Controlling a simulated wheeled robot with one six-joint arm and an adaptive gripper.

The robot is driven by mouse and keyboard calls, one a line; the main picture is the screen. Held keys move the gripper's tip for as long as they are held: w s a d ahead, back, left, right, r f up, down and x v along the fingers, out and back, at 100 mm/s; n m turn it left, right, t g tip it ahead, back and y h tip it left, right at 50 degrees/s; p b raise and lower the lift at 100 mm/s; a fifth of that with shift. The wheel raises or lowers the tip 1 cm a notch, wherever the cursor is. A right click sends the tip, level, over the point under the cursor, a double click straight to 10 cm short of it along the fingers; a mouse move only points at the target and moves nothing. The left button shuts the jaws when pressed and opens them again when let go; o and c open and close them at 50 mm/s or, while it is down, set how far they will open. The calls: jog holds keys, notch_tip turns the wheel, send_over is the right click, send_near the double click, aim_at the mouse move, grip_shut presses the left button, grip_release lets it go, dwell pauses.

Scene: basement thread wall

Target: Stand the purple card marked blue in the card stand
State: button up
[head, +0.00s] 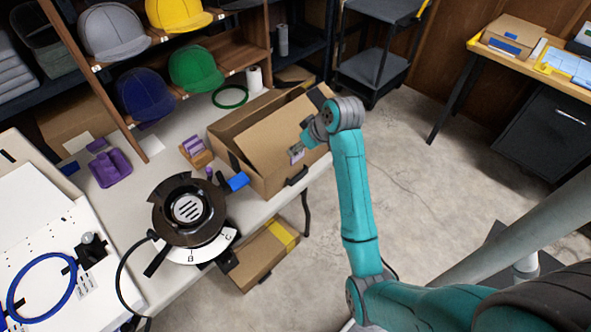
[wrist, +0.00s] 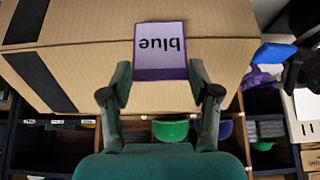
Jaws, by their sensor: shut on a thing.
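The purple card marked "blue" (wrist: 160,50) is between the fingers of my gripper (wrist: 160,76), which is shut on it. Its lettering reads upside down in the wrist view. In the head view the card (head: 297,155) shows small under my gripper (head: 300,148), in front of a large cardboard box. A small wooden block with purple pieces on it, which looks like the card stand (head: 203,159), is on the table left of the box. My gripper is to its right, apart from it. Its slots are too small to make out.
A blue object (head: 237,182), a round dark device (head: 188,207) and a purple holder (head: 110,168) are near the stand. Shelves with caps (head: 196,67) rise behind.

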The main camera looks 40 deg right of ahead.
aim_at(295, 167)
notch_tip(295, 167, down, 9)
jog(key=shift+s+a+r, duration=0.1)
jog(key=c, duration=0.3)
jog(key=o, duration=1.1)
